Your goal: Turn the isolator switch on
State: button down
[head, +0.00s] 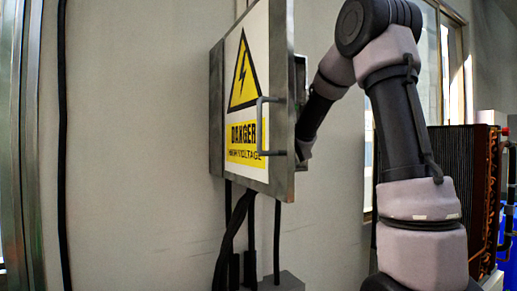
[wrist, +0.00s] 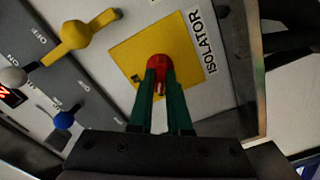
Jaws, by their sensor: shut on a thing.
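The isolator switch is a red knob (wrist: 158,61) on a yellow square plate (wrist: 125,52), beside the printed word ISOLATOR in the wrist view. My gripper (wrist: 159,80) has its two green fingers closed on the red knob from below in the picture. The fingers cover part of the knob, and its exact setting is hard to read. In the head view the grey cabinet's open door (head: 247,140), with a yellow danger sign, hides the switch and the gripper. My arm reaches in behind the door from the right.
A yellow lever (wrist: 78,35), a pale knob (wrist: 14,76) and a blue knob (wrist: 64,120) sit on the panel left of the isolator. The door handle (head: 261,126) sticks out. Black cables (head: 236,225) hang below the cabinet. A finned radiator-like unit (head: 460,165) stands at right.

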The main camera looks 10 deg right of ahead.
jog(key=m, duration=0.6)
jog(key=shift+d+f, duration=0.1)
jog(key=m, duration=0.5)
jog(key=shift+m, duration=0.3)
dwell(0.3)
jog(key=c, duration=0.9)
grip_release()
jog(key=shift+o, duration=0.2)
